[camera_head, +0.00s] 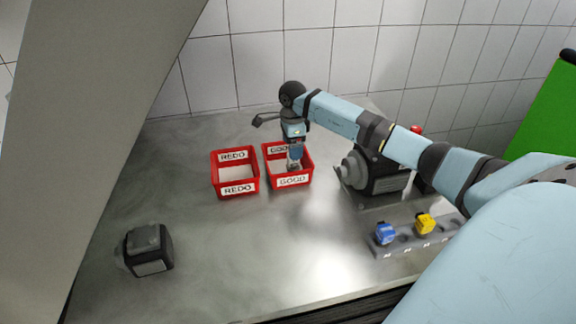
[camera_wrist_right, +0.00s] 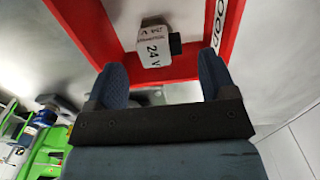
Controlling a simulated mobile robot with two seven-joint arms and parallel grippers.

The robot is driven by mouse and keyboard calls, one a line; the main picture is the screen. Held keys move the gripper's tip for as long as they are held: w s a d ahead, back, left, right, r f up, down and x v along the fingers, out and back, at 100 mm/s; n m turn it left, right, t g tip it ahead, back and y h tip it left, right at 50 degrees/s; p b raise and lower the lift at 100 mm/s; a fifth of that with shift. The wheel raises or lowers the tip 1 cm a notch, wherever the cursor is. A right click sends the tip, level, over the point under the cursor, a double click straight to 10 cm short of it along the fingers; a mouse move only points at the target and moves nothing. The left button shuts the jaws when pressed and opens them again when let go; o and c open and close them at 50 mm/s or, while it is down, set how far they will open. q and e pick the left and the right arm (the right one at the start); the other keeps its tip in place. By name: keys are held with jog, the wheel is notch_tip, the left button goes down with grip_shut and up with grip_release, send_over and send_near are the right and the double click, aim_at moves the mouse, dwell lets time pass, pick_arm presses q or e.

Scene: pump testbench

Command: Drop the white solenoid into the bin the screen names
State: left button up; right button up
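The white solenoid (camera_wrist_right: 155,45), marked 24 V and with a dark connector block, is inside the red GOOD bin (camera_wrist_right: 118,12) in the right wrist view. It lies just beyond my right fingertips. My right gripper (camera_wrist_right: 162,78) is open, with its two fingers wide apart and nothing between them. In the head view this gripper (camera_head: 295,163) points down into the GOOD bin (camera_head: 292,181) and hides the solenoid. The red REDO bin (camera_head: 238,188) stands just left of it and looks empty. My left gripper is out of view. No screen text is readable.
A grey rack (camera_head: 405,246) holds a blue solenoid (camera_head: 385,233) and a yellow solenoid (camera_head: 425,223). A dark pump unit (camera_head: 378,177) stands right of the bins. A dark boxy device (camera_head: 149,249) sits front left. The table's front middle is clear.

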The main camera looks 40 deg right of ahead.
notch_tip(320, 180, up, 14)
jog(key=b, duration=0.1)
dwell(0.6)
jog(key=shift+f, duration=0.15)
